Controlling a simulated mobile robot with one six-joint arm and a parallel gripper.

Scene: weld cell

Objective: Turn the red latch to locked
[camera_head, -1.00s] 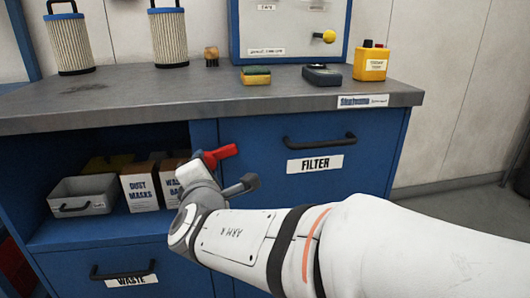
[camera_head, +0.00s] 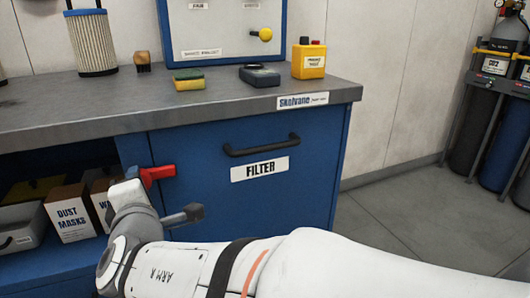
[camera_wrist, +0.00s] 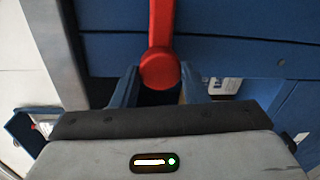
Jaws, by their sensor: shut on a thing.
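The red latch (camera_head: 158,173) is at the left edge of the blue FILTER drawer, below the worktop. In the head view its red arm points right and lies nearly level. In the wrist view the latch (camera_wrist: 160,28) runs down from the top edge and ends in a round red knob. My gripper (camera_wrist: 159,72) has one finger on each side of that knob and is shut on it. In the head view my wrist hides the fingers and part of the latch.
The FILTER drawer (camera_head: 248,190) is closed, with a dark handle. An open shelf at the left holds a DUST MASKS box (camera_head: 72,218) and a grey bin (camera_head: 22,228). The worktop (camera_head: 215,105) carries a sponge, a meter and a yellow box. Gas cylinders (camera_head: 497,140) stand at the right.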

